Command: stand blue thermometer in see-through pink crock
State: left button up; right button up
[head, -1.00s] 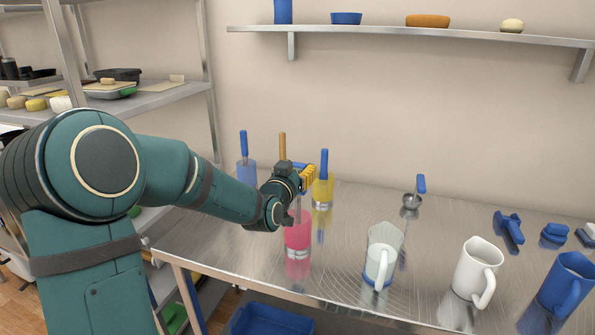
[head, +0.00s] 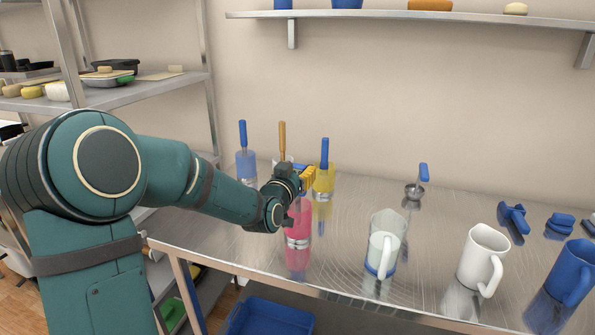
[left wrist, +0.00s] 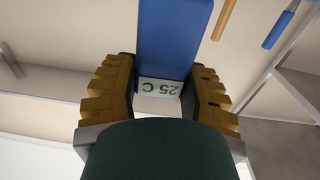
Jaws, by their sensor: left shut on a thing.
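The see-through pink crock (head: 297,225) stands on the steel table, just below my left gripper (head: 306,176). My left gripper is shut on the blue thermometer, with its yellow fingers on either side of it. In the left wrist view the thermometer's blue body (left wrist: 172,40) and its "25 C" display (left wrist: 160,87) show between the fingers (left wrist: 160,95). In the head view my gripper hides most of the thermometer. I cannot tell how far its lower end is inside the crock. My right gripper is not in view.
Close behind stand a blue crock (head: 245,166) and a yellow crock (head: 324,180) with blue-handled tools. A wooden-handled tool (head: 282,138) stands between them. To the right are a clear jug (head: 387,228), a white jug (head: 480,255), a blue jug (head: 570,272) and a ladle (head: 416,188).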

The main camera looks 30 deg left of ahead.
pick_arm(q)
jog(key=shift+f, duration=1.55)
jog(key=o, duration=1.3)
jog(key=shift+s+d, duration=0.15)
jog(key=shift+s, duration=0.6)
jog(key=shift+s+d, duration=0.15)
jog(key=shift+s, duration=0.6)
jog(key=s, duration=0.3)
jog(key=s+d, duration=0.1)
jog(key=s, duration=0.3)
jog(key=shift+s+d, duration=0.2)
